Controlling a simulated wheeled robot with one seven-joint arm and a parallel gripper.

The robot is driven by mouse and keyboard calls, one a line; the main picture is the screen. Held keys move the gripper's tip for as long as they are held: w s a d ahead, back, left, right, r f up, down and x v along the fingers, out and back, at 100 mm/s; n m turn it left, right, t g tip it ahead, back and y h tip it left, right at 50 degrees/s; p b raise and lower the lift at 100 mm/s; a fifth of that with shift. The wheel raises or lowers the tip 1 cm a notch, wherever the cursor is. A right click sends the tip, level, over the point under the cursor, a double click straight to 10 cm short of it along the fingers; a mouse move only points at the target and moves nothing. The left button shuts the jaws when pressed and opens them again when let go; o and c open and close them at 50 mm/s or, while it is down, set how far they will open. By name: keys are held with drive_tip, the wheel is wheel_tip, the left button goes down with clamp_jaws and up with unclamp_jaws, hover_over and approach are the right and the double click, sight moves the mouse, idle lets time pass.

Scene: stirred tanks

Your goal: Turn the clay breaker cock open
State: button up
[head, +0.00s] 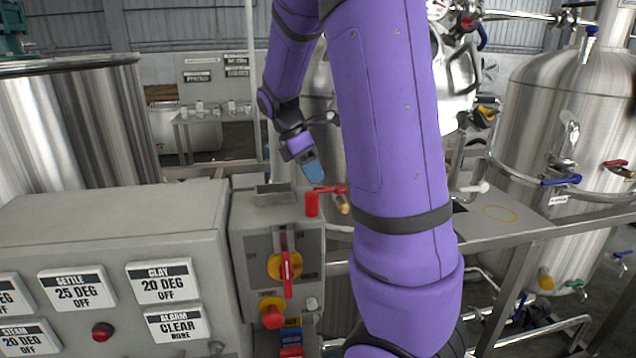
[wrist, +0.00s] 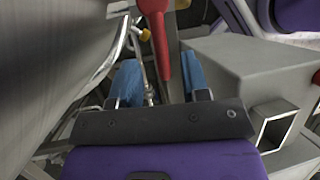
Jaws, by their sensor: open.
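A red lever (head: 330,189) lies roughly level by a short red post (head: 312,205), behind the grey switch box. No readable label on it marks it as the clay breaker cock. My gripper (head: 313,172) points down just above this lever, with blue fingers. In the wrist view a red handle (wrist: 160,45) reaches in from the top, between the lines of the two open blue fingers of my gripper (wrist: 162,82). The fingers are apart and hold nothing; whether either touches the handle I cannot tell. The lever's far end is partly hidden by my arm.
The grey box carries a red-and-yellow rotary switch (head: 285,266), its handle upright, and a red-and-yellow button (head: 272,312). A panel sign reads CLAY 20 DEG OFF (head: 165,283). Steel tanks (head: 560,125) stand right and left. A yellow-tipped handle (head: 343,205) is close by the lever.

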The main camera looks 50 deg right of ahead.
sight(321, 190)
drive_tip(key=shift+x, duration=1.55)
clamp_jaws()
drive_tip(key=shift+s+a+n+t+h, duration=0.2)
drive_tip(key=shift+s+n+h, duration=0.1)
drive_tip(key=shift+n, duration=0.45)
drive_tip(key=shift+s+a+n+t+h, duration=0.2)
drive_tip(key=shift+s+n, duration=0.1)
drive_tip(key=shift+n, duration=0.5)
drive_tip(key=shift+s+a+n+t+h, duration=0.2)
drive_tip(key=shift+s+n, duration=0.1)
drive_tip(key=shift+n, duration=0.45)
unclamp_jaws()
drive_tip(key=shift+r, duration=0.1)
